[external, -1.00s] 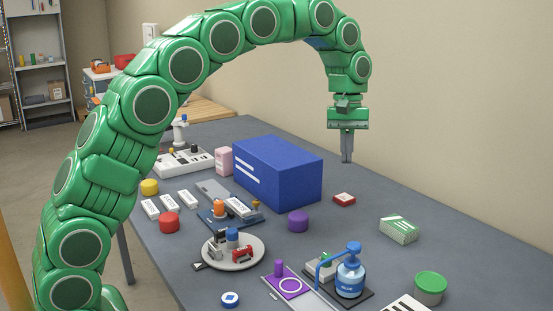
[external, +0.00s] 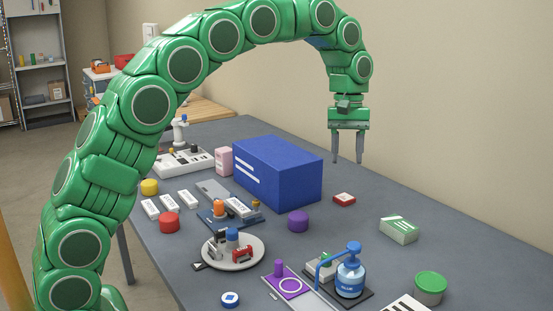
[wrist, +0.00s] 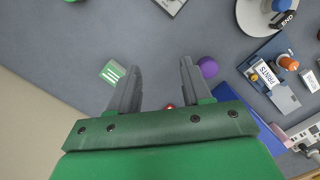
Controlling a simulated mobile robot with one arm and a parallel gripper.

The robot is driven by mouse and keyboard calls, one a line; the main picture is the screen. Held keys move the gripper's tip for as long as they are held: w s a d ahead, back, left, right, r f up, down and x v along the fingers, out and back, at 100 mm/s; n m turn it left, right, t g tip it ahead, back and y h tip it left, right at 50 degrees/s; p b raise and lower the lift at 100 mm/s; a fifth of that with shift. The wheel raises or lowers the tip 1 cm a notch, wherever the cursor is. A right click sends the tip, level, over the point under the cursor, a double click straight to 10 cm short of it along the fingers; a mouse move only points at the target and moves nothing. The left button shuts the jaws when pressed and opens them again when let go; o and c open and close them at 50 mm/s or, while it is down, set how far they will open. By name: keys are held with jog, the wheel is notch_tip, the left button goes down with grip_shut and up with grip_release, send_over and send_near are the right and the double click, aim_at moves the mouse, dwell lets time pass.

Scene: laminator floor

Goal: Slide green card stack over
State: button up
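A white stack with a green striped top (external: 399,231), which looks like the green card stack, lies on the right side of the grey table. It also shows in the wrist view (wrist: 112,72), just left of the left finger. My gripper (external: 347,160) is open and empty, high above the table near the wall, behind the stack in the external view. In the wrist view my gripper (wrist: 161,66) has its fingers spread with bare table between the tips. A second white and green item (external: 320,266) stands by the blue pump bottle, partly hidden.
A large blue box (external: 277,172) stands left of my gripper. The table around the stack is clear.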

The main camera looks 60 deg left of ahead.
jog(key=o, duration=0.7)
jog(key=shift+n, duration=0.5)
jog(key=w, duration=0.1)
jog(key=w+f, duration=0.2)
jog(key=w, duration=0.1)
jog(key=shift+d, duration=0.2)
jog(key=shift+o, duration=0.4)
jog(key=w+d+f+n, duration=0.1)
jog(key=w+f, duration=0.2)
jog(key=w, duration=0.2)
jog(key=shift+w+f+n, duration=0.15)
jog(key=shift+f+n, duration=0.05)
jog(key=shift+n, duration=0.1)
jog(key=n+y, duration=0.1)
jog(key=n, duration=0.3)
send_over(401, 224)
jog(key=shift+t, duration=0.4)
jog(key=f, duration=1.1)
jog(key=shift+s+a, duration=0.1)
jog(key=shift+s, duration=0.25)
jog(key=shift+w+f+n, duration=0.3)
jog(key=shift+f, duration=0.4)
jog(key=shift+f, duration=0.1)
jog(key=shift+f, duration=3.8)
jog(key=shift+c, duration=0.4)
